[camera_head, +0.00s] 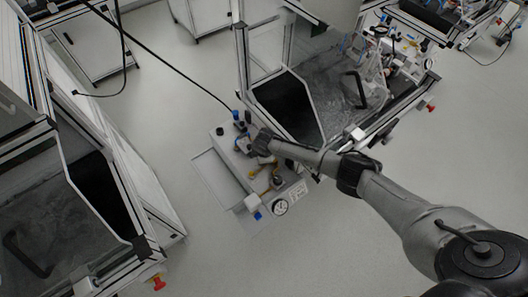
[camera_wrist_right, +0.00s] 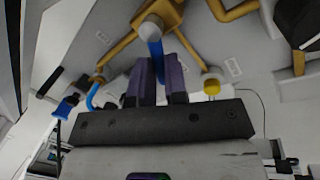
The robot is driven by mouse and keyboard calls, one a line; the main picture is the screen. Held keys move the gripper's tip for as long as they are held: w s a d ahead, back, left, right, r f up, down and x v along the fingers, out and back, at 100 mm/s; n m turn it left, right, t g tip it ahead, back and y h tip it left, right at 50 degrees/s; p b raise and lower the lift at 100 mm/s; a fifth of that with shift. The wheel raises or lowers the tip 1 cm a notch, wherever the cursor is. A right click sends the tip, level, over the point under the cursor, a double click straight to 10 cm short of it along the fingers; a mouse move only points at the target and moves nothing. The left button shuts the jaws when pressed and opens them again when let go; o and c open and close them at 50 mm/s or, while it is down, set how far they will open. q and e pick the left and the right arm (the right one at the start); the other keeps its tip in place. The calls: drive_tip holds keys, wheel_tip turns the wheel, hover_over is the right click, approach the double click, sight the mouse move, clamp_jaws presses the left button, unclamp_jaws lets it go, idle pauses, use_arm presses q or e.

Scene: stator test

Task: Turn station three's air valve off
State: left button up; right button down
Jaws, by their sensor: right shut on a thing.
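The air panel (camera_head: 222,180) is a grey unit with yellow pipes, small fittings and a round gauge (camera_head: 281,207), at the centre of the head view. My right gripper (camera_head: 262,142) reaches over it from the right; the arm hides part of the panel. In the right wrist view, the purple fingers of my right gripper (camera_wrist_right: 161,70) are shut on a blue valve lever (camera_wrist_right: 155,48), which hangs from a round fitting (camera_wrist_right: 150,29) on a yellow pipe. No readable label shows whether this is station three's valve. My left gripper is not in view.
Another blue lever (camera_wrist_right: 94,97), a blue part (camera_wrist_right: 67,106) and a yellow-capped fitting (camera_wrist_right: 211,86) sit near the held lever. Framed machines stand behind the panel (camera_head: 345,90) and at the left (camera_head: 60,190). A black cable (camera_head: 170,68) runs to the panel. Floor in front is clear.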

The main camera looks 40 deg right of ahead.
drive_tip(key=n, duration=0.1)
drive_tip(key=s+n, duration=0.1)
drive_tip(key=n, duration=0.1)
drive_tip(key=shift+a+y+p, duration=0.2)
drive_tip(key=shift+y+p, duration=0.1)
drive_tip(key=shift+p, duration=0.1)
drive_tip(key=shift+s+n+y, duration=0.15)
drive_tip(key=shift+s+n, duration=0.05)
drive_tip(key=shift+n, duration=0.6)
drive_tip(key=shift+s+n+y, duration=0.15)
drive_tip(key=shift+s+n, duration=0.05)
drive_tip(key=shift+n, duration=0.6)
drive_tip(key=shift+r, duration=0.1)
drive_tip(key=c, duration=1.1)
unclamp_jaws()
drive_tip(key=shift+s, duration=0.1)
drive_tip(key=shift+c, duration=0.2)
